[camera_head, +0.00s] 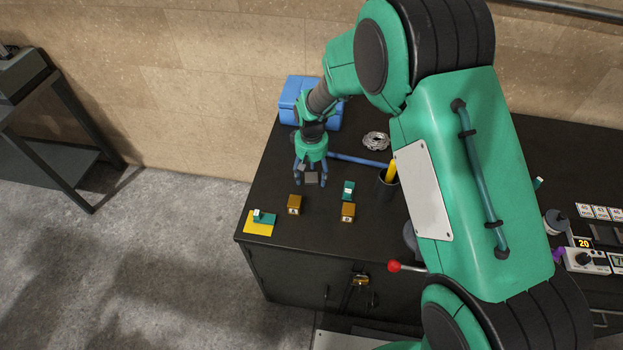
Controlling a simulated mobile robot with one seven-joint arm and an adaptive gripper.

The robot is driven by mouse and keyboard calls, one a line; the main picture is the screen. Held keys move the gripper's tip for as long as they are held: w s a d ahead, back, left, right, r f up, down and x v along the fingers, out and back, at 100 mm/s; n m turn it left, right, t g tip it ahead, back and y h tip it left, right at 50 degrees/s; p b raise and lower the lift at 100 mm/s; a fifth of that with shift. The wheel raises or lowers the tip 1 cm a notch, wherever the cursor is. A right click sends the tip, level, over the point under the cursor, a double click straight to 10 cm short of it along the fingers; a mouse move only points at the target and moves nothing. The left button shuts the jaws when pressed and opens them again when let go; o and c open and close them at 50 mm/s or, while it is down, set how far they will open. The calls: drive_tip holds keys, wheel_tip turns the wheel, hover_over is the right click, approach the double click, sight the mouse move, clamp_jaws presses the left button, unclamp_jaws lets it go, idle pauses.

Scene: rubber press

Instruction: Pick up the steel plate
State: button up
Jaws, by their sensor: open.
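A small dark grey square piece, which looks like the steel plate (311,175), shows on the black bench top (265,205) near its left end. My gripper (310,184) reaches down over it from the back. Its two blue fingers are apart, one to the left and one to the right of the grey piece. I cannot tell whether the fingers touch it or how high they are above the bench. The gripper's body hides the area just behind the piece.
Brass-coloured blocks (294,204) and (348,211) stand in front of my gripper. A green piece (348,189) is to the right. A yellow sheet (259,229) lies at the front left corner. A blue box (289,101), silvery coil (376,141) and dark cup (386,190) stand nearby.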

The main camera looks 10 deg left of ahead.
sight(312, 179)
idle(0.3)
clamp_jaws()
drive_tip(key=shift+r, duration=0.15)
drive_tip(key=shift+r, duration=0.55)
drive_tip(key=shift+s+d+r+p, duration=0.1)
drive_tip(key=shift+s+r+p, duration=0.1)
drive_tip(key=shift+r, duration=0.4)
drive_tip(key=shift+s+d+r+p, duration=0.1)
drive_tip(key=shift+s+r, duration=0.05)
drive_tip(key=shift+r, duration=0.45)
drive_tip(key=s+d, duration=0.2)
drive_tip(key=s, duration=0.2)
drive_tip(key=s+d, duration=0.2)
drive_tip(key=s, duration=0.3)
drive_tip(key=s+d+r+p, duration=0.1)
drive_tip(key=s+d, duration=0.1)
drive_tip(key=s, duration=0.2)
drive_tip(key=shift+s+d+r, duration=0.1)
drive_tip(key=shift+s+d, duration=0.2)
drive_tip(key=shift+d, duration=0.1)
